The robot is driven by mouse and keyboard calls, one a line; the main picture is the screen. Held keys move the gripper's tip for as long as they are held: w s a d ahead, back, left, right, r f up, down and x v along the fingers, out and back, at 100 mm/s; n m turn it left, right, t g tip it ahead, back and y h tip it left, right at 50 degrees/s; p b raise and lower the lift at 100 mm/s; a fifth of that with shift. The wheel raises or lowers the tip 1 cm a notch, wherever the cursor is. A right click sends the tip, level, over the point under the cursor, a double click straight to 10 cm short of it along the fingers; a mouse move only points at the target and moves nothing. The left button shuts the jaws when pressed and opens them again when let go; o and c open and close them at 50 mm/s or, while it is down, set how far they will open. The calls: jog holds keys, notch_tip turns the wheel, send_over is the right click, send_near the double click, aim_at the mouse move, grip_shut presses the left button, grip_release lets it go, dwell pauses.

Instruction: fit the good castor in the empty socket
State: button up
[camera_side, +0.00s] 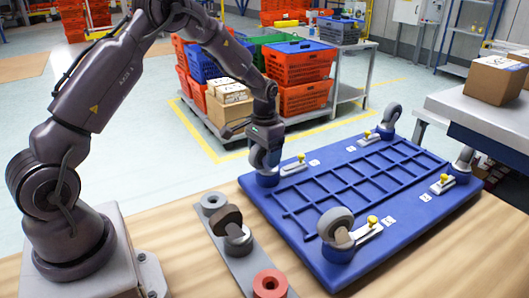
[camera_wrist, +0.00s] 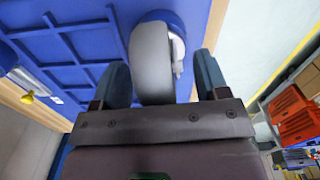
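The blue dolly deck (camera_side: 345,185) lies wheels-up on the table, with grey castors at its corners. At its left corner a grey-wheeled castor (camera_side: 262,160) stands upright at the round blue socket (camera_side: 267,179). My gripper (camera_side: 266,148) is right over this castor. In the wrist view the grey wheel (camera_wrist: 152,60) is between my two fingers (camera_wrist: 162,80). A strip of blue shows between the wheel and the right finger, so the fingers look open around it. How deep the castor's stem sits is hidden. A dark-wheeled castor (camera_side: 232,228) stands in the grey rack (camera_side: 222,262).
The rack also has an empty grey ring (camera_side: 213,202) and a red ring (camera_side: 270,284). Latches with yellow knobs, one of them near my gripper (camera_side: 294,166), sit beside the corners. Other upright castors (camera_side: 338,222) rise from the deck.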

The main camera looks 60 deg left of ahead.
notch_tip(320, 180, up, 13)
dwell(0.6)
dwell(0.3)
jog(key=shift+s+d+f, duration=0.1)
jog(key=shift+s+f, duration=0.1)
jog(key=shift+f, duration=0.15)
jog(key=s+d+r+t, duration=0.2)
jog(key=s+d+r, duration=0.1)
jog(key=s, duration=0.5)
jog(key=s+d+r+m+t, duration=0.1)
jog(key=s+d+r, duration=0.3)
jog(key=s+d, duration=0.2)
jog(key=s+d+r+t, duration=0.2)
jog(key=s+d+r, duration=0.2)
jog(key=s, duration=0.6)
jog(key=shift+d+t, duration=0.3)
jog(key=shift+d, duration=0.3)
